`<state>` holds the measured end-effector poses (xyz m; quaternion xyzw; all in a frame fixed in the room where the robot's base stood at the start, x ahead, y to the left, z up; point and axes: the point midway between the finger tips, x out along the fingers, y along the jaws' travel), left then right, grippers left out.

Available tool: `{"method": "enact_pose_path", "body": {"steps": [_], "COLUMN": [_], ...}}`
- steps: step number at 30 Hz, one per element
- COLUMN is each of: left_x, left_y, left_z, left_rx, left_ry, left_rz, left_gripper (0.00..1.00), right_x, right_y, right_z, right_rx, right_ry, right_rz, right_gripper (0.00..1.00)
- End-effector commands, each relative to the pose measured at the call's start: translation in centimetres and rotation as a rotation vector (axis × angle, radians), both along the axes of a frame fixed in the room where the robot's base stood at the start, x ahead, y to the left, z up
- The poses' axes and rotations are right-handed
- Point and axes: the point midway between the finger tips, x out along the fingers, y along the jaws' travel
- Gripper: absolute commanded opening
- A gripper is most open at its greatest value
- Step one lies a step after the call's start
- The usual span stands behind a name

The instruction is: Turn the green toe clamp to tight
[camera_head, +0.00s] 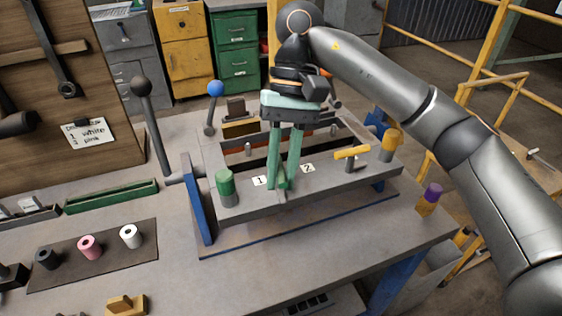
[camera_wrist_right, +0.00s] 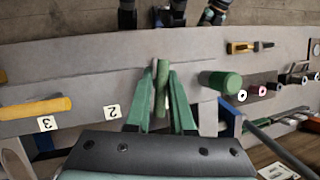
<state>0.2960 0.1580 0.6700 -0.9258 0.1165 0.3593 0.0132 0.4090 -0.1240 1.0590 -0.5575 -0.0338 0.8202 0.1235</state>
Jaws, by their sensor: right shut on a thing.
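The green toe clamp (camera_head: 283,182) sits on the grey fixture plate (camera_head: 330,185) between the number cards 1 and 2. In the wrist view its green bar (camera_wrist_right: 161,75) lies between the fingers, pointing along them. My right gripper (camera_head: 281,182) comes down from above with green fingers and is shut on this bar; it also shows in the wrist view (camera_wrist_right: 160,78). The fingers and clamp share nearly the same green, so the clamp is partly hidden in the head view. My left gripper is in neither view.
A green cylinder (camera_head: 225,188) stands left of card 1. A yellow bar clamp (camera_head: 352,153) stands to the right. A black-knobbed lever (camera_head: 141,88) and a blue-knobbed lever (camera_head: 216,90) rise on the left.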

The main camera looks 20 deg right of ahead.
Motion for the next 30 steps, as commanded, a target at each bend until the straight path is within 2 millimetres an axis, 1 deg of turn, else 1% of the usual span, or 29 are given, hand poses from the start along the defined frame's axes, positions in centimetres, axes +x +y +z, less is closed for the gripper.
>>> {"method": "enact_pose_path", "body": {"steps": [1, 7, 12, 29, 30], "left_x": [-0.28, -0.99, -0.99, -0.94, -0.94], "left_y": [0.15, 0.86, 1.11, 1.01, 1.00], "left_z": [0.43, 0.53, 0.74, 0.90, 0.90], "left_rx": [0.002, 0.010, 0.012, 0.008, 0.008], "left_ry": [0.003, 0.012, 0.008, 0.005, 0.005], "left_rz": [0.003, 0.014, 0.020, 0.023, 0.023], "left_gripper": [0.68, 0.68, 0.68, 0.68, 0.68], "right_x": [0.12, 0.12, 0.13, 0.12, 0.11], "right_y": [0.06, 0.06, 0.04, 0.04, 0.04], "right_z": [0.52, 0.39, 0.29, 0.17, 0.17], "right_rx": [0.004, 0.005, 0.007, 0.007, 0.007], "right_ry": [-0.005, -0.006, -0.006, -0.007, -0.007], "right_rz": [0.029, 0.138, 0.190, 0.218, 0.218], "right_gripper": [0.00, 0.00, 0.00, 0.00, 0.24]}}
